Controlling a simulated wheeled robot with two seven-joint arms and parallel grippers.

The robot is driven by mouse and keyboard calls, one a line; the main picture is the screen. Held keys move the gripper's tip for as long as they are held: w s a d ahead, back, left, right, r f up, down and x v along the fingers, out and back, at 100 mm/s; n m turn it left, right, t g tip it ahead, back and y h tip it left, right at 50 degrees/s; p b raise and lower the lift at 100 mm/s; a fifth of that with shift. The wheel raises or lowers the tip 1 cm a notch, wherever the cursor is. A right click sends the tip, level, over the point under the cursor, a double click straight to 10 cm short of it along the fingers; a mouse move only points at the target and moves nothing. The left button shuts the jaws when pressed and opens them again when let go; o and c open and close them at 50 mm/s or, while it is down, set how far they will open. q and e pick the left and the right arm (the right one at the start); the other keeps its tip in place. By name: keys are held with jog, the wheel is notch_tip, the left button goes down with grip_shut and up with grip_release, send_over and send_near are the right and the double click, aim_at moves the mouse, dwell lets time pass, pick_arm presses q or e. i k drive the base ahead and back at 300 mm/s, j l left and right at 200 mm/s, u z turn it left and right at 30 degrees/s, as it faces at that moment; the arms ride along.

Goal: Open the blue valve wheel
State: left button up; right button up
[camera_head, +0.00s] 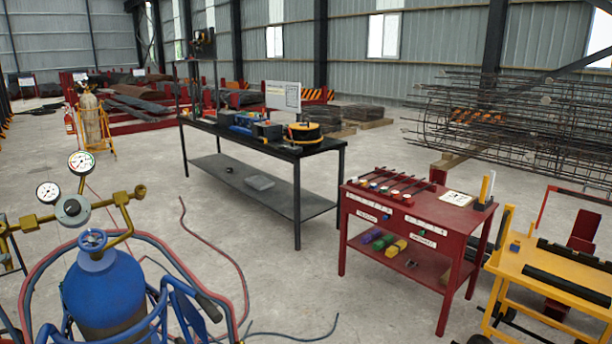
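The blue valve wheel (92,239) is a small round handwheel on top of a blue gas cylinder (104,290), at the lower left. It sits just below a brass regulator (72,210) with two white dial gauges (82,163). The second gauge (48,192) is to the left. Whether the valve is open or shut cannot be told from this view. Neither of my grippers shows in the head view.
Red and blue hoses (215,240) loop over the floor around the cylinder. A red tool table (428,215) stands at the right, beside a yellow cart (555,278). A long black workbench (262,147) is behind. The concrete floor between is mostly clear.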

aim_at(92, 240)
jog(key=u, duration=1.15)
jog(key=z, duration=0.2)
